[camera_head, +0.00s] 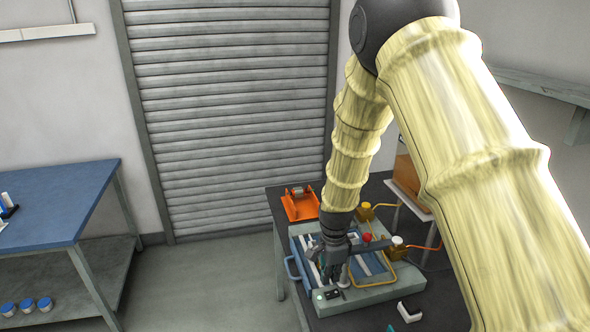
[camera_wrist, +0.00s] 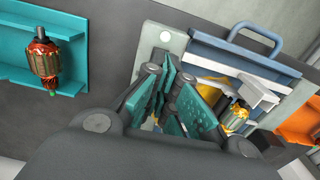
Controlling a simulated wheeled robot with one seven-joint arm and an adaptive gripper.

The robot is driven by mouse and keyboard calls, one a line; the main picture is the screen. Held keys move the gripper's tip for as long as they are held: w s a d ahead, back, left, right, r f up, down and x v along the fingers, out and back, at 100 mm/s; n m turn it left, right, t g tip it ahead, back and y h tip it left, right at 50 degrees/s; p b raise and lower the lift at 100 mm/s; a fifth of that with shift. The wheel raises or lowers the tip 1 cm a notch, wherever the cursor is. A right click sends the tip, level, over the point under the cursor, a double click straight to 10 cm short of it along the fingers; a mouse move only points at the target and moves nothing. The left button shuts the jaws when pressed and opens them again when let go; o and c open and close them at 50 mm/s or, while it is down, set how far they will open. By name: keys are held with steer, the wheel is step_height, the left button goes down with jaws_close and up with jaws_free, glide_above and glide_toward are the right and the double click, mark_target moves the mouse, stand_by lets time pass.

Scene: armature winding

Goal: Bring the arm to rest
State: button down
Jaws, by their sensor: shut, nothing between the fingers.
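My gripper (camera_head: 336,268) is shut and empty, with its fingers together. It hangs pointing down over the winding machine (camera_head: 372,292) in the head view. In the wrist view its teal-padded fingers (camera_wrist: 174,88) reach over the edge of that machine (camera_wrist: 171,40). I cannot tell whether they touch it. My arm comes from the upper right, bent at the elbow. A copper-wound part (camera_wrist: 236,117) sits in the machine, partly hidden behind my fingers. Another copper-wound armature (camera_wrist: 45,60) lies in a teal holder (camera_wrist: 73,22) at the left of the wrist view.
An orange stand (camera_head: 300,206) is on the dark table (camera_head: 274,196) behind the machine. The machine has a blue handle (camera_head: 291,270), a red button (camera_head: 367,237) and yellow parts. A blue bench (camera_head: 60,200) stands at the left, with clear floor (camera_head: 215,275) between.

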mark_target(328, 294)
steer(key=shift+f+b, duration=1.85)
steer(key=shift+f, duration=1.05)
